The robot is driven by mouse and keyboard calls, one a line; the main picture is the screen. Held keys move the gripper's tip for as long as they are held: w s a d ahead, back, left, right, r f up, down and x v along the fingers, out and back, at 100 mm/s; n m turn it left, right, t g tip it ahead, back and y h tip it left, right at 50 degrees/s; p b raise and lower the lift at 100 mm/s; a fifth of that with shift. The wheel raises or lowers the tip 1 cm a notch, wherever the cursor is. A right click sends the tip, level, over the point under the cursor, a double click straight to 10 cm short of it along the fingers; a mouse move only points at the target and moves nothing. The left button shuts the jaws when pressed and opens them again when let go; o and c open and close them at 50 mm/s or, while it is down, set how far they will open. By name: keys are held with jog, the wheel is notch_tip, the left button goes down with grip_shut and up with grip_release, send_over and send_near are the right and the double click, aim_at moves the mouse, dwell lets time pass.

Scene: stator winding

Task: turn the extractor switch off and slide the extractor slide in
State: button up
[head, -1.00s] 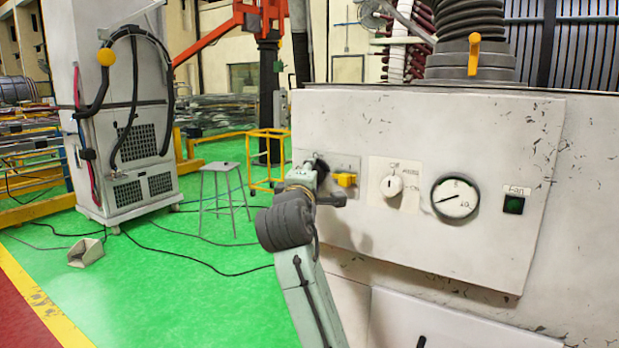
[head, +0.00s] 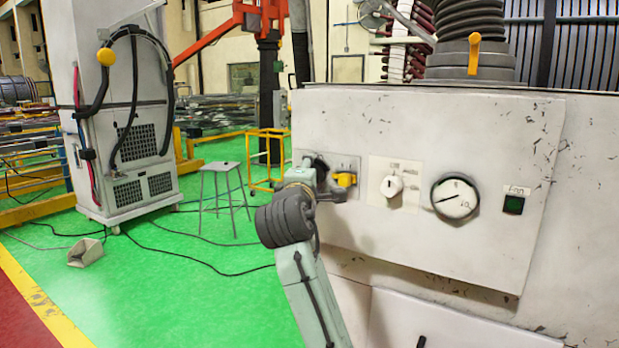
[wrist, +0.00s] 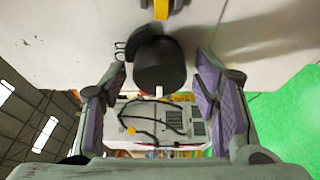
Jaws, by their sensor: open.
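A yellow slide-like part (head: 346,180) sits on a small plate at the left of the white panel (head: 450,260). A white rotary knob (head: 392,186) with printed labels is right of it; its exact setting is too small to read. My gripper (head: 332,186) is close to the panel's left end, beside the yellow part and partly covering it. In the wrist view my gripper (wrist: 160,80) is open, with a black cylindrical part (wrist: 159,63) between the fingers, apart from both pads. A yellow part (wrist: 180,8) shows at that view's top edge.
A round gauge (head: 455,198) and a green fan button (head: 513,204) are further right on the panel. A yellow lever (head: 474,52) stands above it by a black ribbed hose. A stool (head: 222,190) and a tall grey cabinet (head: 118,110) stand on the green floor.

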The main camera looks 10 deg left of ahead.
jog(key=shift+s, duration=0.15)
jog(key=s, duration=1.1)
jog(key=shift+s+d, duration=0.35)
jog(key=shift+d, duration=0.1)
